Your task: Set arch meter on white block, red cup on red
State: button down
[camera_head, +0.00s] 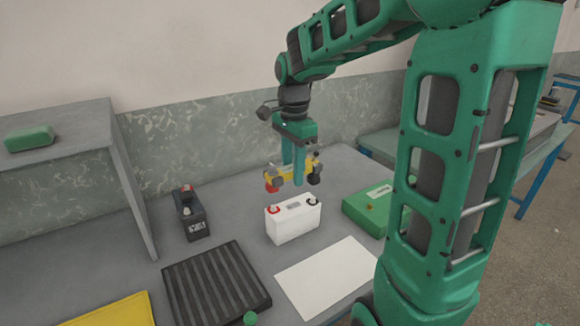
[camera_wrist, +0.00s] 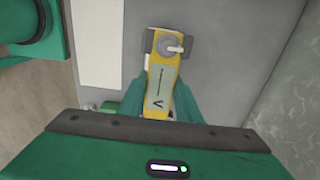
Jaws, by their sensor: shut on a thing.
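The yellow arch meter (camera_head: 308,161) is in my gripper (camera_head: 299,180), held above the table. Its red cup (camera_head: 271,186) is at the left end and its black cup (camera_head: 315,180) at the right end. The white block (camera_head: 292,224) stands upright on the table below the meter, with a visible gap. Its red post (camera_head: 274,210) is on the left and its black post (camera_head: 312,200) on the right, the same order as the cups. The wrist view shows the meter's face and dial (camera_wrist: 160,85) between my fingers; the block is mostly hidden there.
A dark battery (camera_head: 196,215) stands left of the block, and a green box (camera_head: 368,207) lies at its right. A ribbed black mat (camera_head: 215,285) and a white sheet (camera_head: 325,278) lie in front. A grey shelf (camera_head: 75,130) carries a green item (camera_head: 29,138).

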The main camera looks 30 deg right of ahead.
jog(key=shift+f, duration=2.15)
jog(key=shift+s+f, duration=0.1)
jog(key=shift+f, duration=1.05)
jog(key=c, duration=1.2)
grip_release()
notch_tip(320, 180, up, 11)
jog(key=shift+f, duration=0.15)
jog(key=s+d+f+n, duration=0.1)
jog(key=s+n, duration=0.3)
jog(key=s, duration=0.4)
jog(key=s+d+f+n, duration=0.1)
jog(key=s+f+n, duration=0.2)
jog(key=s, duration=0.5)
jog(key=s+d+f+n, duration=0.1)
jog(key=s+f+n, duration=0.3)
jog(key=s, duration=0.5)
jog(key=shift+d+n, duration=0.3)
jog(key=shift+d, duration=0.1)
